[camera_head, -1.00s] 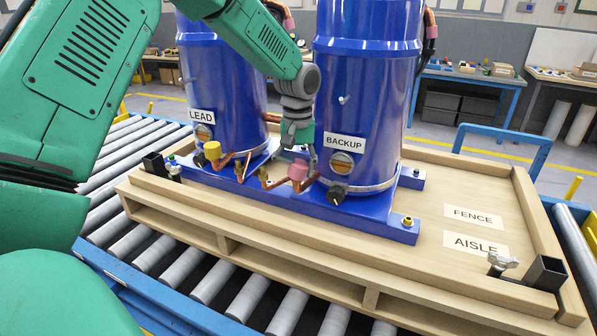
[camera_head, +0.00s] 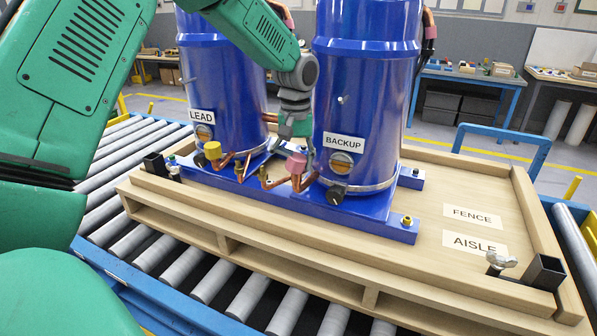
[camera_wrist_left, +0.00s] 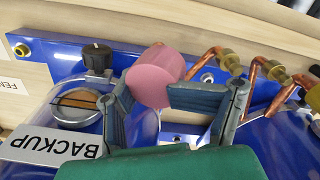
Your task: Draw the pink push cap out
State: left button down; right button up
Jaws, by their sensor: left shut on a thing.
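The pink push cap (camera_head: 296,163) is at the copper pipe stub (camera_head: 298,183) in front of the BACKUP compressor (camera_head: 366,110). My left gripper (camera_head: 304,155) comes down from above between the two blue compressors and is shut on the cap. In the left wrist view the pink cap (camera_wrist_left: 153,77) sits between the two finger pads, its round face towards the camera. Copper shows just below the cap in the head view; I cannot tell whether the cap is clear of the stub. My right gripper is not in view.
The LEAD compressor (camera_head: 225,100) stands to the left, with a yellow cap (camera_head: 213,150) on its pipework. Black knob (camera_head: 337,194) sits close by the BACKUP base. The wooden pallet (camera_head: 250,225) rests on rollers. Its right deck, with FENCE and AISLE labels, is mostly clear.

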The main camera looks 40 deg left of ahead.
aim_at(296, 155)
pick_arm(q)
jog(key=shift+r, duration=0.75)
jog(key=shift+d+r, duration=0.1)
jog(key=shift+r, duration=1)
